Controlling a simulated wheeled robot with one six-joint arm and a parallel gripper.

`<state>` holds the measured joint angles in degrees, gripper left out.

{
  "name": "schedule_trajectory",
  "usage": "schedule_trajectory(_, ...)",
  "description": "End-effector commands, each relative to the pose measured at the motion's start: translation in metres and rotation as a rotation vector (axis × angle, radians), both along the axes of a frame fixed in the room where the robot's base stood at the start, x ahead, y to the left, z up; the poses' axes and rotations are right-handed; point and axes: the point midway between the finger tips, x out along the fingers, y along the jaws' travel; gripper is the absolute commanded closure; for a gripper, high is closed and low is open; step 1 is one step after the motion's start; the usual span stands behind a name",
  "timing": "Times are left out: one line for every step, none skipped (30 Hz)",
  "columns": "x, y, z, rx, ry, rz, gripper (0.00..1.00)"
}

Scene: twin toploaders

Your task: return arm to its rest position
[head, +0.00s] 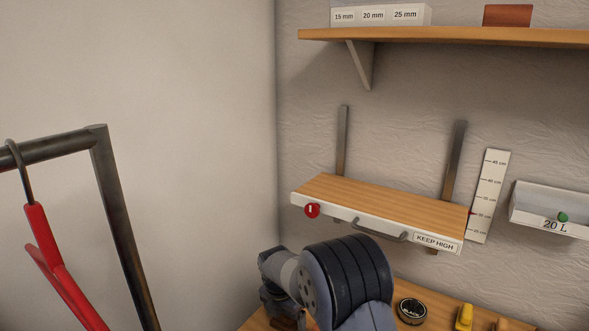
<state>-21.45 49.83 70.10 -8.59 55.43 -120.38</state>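Links of my arm (335,285) show at the bottom middle, folded in grey and black, in front of a wooden worktop (440,301). The end of my arm is below or outside the picture, so my gripper does not show. I cannot tell whether it holds anything.
A small shelf marked KEEP HIGH (385,203), with a handle and red knob, hangs on two wall rails behind my arm. A higher shelf (450,36) holds labelled boxes. A black tin (411,311) sits right of my arm. A metal rack with a red hanger (45,240) stands left.

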Motion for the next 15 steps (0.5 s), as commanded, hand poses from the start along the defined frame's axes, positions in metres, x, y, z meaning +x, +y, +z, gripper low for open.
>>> schedule_trajectory(0.001, 0.0, 0.008, 0.002, -0.005, 0.0, 0.15)
schedule_trajectory(0.001, 0.001, 0.013, 0.002, -0.006, 0.0, 0.15)
schedule_trajectory(0.001, 0.001, 0.018, 0.002, -0.005, 0.001, 0.15)
schedule_trajectory(0.001, 0.001, 0.021, 0.002, -0.005, 0.001, 0.15)
schedule_trajectory(0.001, 0.001, 0.025, 0.001, -0.003, 0.0, 0.15)
schedule_trajectory(0.001, 0.001, 0.028, 0.001, -0.003, 0.0, 0.15)
schedule_trajectory(0.0, 0.001, 0.031, 0.001, -0.003, 0.0, 0.15)
schedule_trajectory(0.0, 0.001, 0.033, 0.001, -0.002, 0.0, 0.15)
schedule_trajectory(0.0, 0.001, 0.035, 0.0, -0.001, 0.001, 0.15)
schedule_trajectory(0.0, 0.001, 0.036, 0.0, -0.001, 0.001, 0.15)
schedule_trajectory(0.0, 0.001, 0.037, 0.0, -0.001, 0.001, 0.15)
schedule_trajectory(0.0, 0.001, 0.038, 0.0, -0.001, 0.001, 0.15)
schedule_trajectory(0.0, 0.001, 0.038, 0.001, 0.0, 0.001, 0.15)
schedule_trajectory(0.0, 0.001, 0.039, 0.001, 0.0, 0.001, 0.15)
schedule_trajectory(0.0, 0.001, 0.039, 0.001, 0.0, 0.001, 0.15)
